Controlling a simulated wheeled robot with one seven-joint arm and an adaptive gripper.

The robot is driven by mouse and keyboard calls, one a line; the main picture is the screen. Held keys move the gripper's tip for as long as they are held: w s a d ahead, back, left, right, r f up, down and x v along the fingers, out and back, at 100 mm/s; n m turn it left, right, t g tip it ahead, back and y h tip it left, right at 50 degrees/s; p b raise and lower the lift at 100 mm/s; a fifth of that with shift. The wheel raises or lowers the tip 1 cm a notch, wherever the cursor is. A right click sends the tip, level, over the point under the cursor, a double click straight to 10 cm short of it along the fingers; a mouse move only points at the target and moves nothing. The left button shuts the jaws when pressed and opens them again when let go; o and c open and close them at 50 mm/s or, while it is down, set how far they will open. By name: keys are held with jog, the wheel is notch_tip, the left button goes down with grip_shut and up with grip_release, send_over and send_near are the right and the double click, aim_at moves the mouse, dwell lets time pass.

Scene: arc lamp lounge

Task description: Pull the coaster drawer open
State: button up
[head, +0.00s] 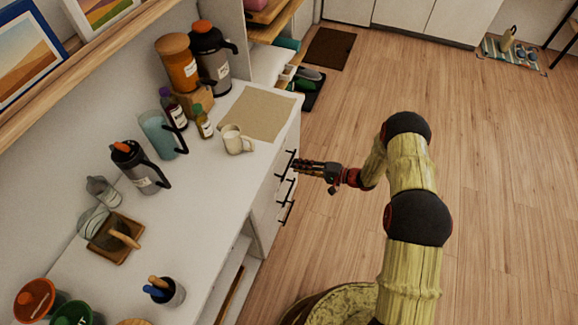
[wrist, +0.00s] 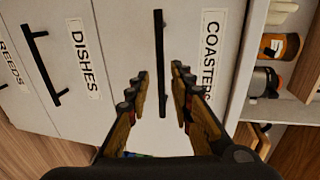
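The coaster drawer (wrist: 188,25) has a pale front with a COASTERS label and looks shut. Its straight black bar handle (wrist: 158,28) shows in the wrist view. In the head view it is the top handle (head: 286,165) on the white cabinet. My gripper (wrist: 159,76) is open, with one dark jagged finger on each side of this handle and visible gaps to it. How far the tips reach past the bar I cannot tell. In the head view my gripper (head: 298,165) is right at the top handle, coming from the right.
The dishes drawer (wrist: 75,90) and its handle are beside it in the wrist view. The counter (head: 195,215) holds a cream mug (head: 236,140), a mat (head: 262,112), bottles and jugs. Open wooden floor (head: 330,235) lies in front of the drawers.

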aim_at(289, 165)
jog(key=shift+b+x, duration=0.45)
jog(key=shift+x, duration=1.9)
jog(key=c, duration=0.4)
grip_shut()
